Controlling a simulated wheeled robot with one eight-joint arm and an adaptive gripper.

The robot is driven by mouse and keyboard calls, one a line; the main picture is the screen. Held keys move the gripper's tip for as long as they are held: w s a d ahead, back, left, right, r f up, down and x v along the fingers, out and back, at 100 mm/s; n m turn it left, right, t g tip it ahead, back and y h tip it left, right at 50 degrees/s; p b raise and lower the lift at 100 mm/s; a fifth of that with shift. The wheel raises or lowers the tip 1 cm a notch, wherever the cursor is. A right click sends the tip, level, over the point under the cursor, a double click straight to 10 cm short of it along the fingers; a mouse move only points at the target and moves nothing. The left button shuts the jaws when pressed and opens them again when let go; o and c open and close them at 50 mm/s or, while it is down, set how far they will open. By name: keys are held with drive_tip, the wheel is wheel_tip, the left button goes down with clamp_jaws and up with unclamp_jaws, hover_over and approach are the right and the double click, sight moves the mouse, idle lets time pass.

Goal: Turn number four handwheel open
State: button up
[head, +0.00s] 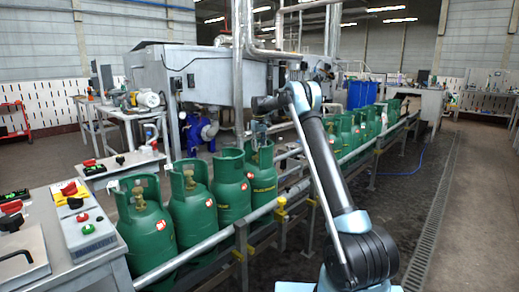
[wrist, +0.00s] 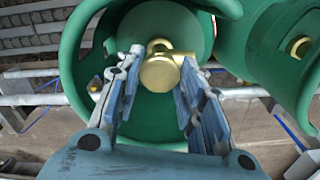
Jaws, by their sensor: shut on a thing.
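Several green gas cylinders stand upright in a row on the conveyor in the head view. The fourth from the left (head: 262,180) is under my gripper (head: 261,136). In the wrist view my gripper (wrist: 163,64) reaches inside that cylinder's green collar (wrist: 84,48). Its two fingers are shut on the brass handwheel (wrist: 160,75), one on each side. The valve parts below the brass wheel are mostly hidden. In the head view the fourth cylinder's valve is too small to make out behind the collar and gripper.
A neighbouring cylinder (wrist: 265,45) with a brass valve (wrist: 298,47) stands close on the right in the wrist view. The conveyor's metal rail (head: 185,258) runs along the row's front. Control boxes (head: 88,232) stand at the left. The floor at right is clear.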

drive_tip(key=n, duration=0.4)
drive_tip(key=shift+n, duration=0.4)
idle(0.4)
drive_tip(key=o, duration=1.1)
drive_tip(key=shift+c, duration=0.2)
wheel_tip(320, 180, up, 12)
